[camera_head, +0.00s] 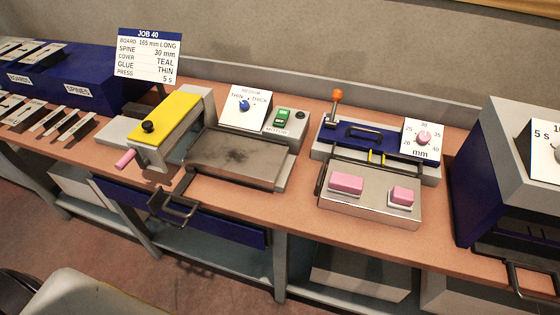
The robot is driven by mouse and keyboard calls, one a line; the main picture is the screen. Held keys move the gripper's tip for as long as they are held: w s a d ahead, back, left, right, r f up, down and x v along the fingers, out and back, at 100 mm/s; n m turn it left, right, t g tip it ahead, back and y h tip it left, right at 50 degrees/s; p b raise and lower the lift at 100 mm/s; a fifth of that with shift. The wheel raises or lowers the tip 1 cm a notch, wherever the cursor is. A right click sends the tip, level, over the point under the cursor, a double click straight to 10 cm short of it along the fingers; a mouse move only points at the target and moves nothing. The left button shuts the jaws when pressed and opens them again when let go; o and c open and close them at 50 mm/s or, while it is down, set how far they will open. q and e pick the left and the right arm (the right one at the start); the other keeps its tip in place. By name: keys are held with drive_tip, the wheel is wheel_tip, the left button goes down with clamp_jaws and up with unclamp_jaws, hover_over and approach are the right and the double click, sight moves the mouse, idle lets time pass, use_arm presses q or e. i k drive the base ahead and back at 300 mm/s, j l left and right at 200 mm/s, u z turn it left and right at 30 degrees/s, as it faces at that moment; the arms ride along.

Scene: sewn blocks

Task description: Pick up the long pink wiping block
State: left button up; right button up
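The long pink wiping block (346,182) lies on the light grey plate (370,212) at the front of the spine device, right of the middle of the head view. It sits in a shallow pale holder at the left of that plate. A shorter pink block (402,195) sits in its own holder to the right, apart from the long one.
Behind the blocks stand a blue clamp with a black handle (362,130), an orange-knobbed lever (337,96) and a mm dial (423,138). A grey machine with a yellow cover (172,118) is at left. A blue-and-grey press (490,175) stands right.

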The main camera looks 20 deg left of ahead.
sight(346, 184)
drive_tip(key=i+j, duration=0.1)
drive_tip(key=j, duration=0.6)
drive_tip(key=i+j+z, duration=0.15)
drive_tip(key=j, duration=0.6)
